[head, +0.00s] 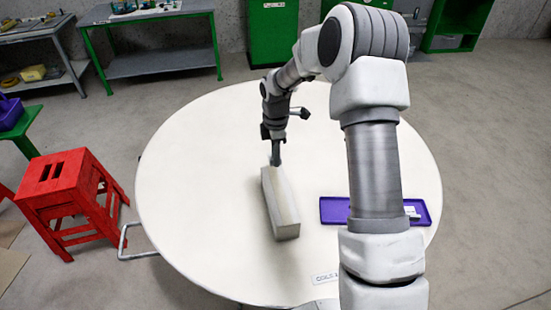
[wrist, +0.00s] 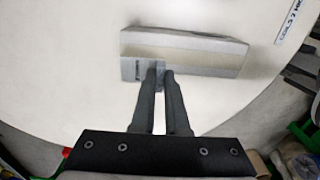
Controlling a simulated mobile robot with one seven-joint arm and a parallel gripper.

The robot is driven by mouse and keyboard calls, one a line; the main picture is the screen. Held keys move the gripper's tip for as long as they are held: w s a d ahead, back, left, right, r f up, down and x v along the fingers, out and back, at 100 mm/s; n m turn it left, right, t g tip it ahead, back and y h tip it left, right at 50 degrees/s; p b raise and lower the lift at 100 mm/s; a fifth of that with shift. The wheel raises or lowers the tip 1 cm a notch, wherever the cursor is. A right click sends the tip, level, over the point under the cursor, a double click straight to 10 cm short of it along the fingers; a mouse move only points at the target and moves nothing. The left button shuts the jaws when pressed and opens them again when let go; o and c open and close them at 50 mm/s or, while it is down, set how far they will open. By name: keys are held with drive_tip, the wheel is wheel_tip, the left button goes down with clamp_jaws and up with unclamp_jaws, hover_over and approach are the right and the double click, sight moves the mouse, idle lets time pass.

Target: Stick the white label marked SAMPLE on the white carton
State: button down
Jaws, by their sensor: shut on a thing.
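The white carton (head: 281,203) lies lengthwise on the round table, left of its middle right half; it also shows in the wrist view (wrist: 205,52). My gripper (head: 276,163) is at the carton's far end, pointing down. In the wrist view my gripper (wrist: 160,70) has its two fingers close together at the carton's near long side, toward its left end. A small pale patch with a dark mark, which looks like the label (wrist: 130,69), shows beside the fingertips against the carton. Its print cannot be read, and the fingers partly hide it. I cannot tell whether it touches the carton.
A purple tray (head: 334,211) lies on the right of the table, partly behind my arm, with a small pale item (head: 411,211) in it. A "COILS 2" strip (head: 325,277) is at the front edge. A red stool (head: 66,190) stands left. The table's left side is clear.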

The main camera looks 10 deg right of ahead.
drive_tip(key=b, duration=0.3)
hover_over(276, 181)
drive_tip(key=shift+f, duration=2.05)
drive_tip(key=shift+f+b, duration=0.5)
drive_tip(key=shift+f, duration=0.4)
drive_tip(key=shift+f+b, duration=0.3)
drive_tip(key=shift+f, duration=0.65)
drive_tip(key=c, duration=0.8)
unclamp_jaws()
drive_tip(key=shift+o, duration=0.2)
drive_tip(key=shift+r, duration=0.1)
drive_tip(key=shift+r+p, duration=2.5)
drive_tip(key=shift+r, duration=1)
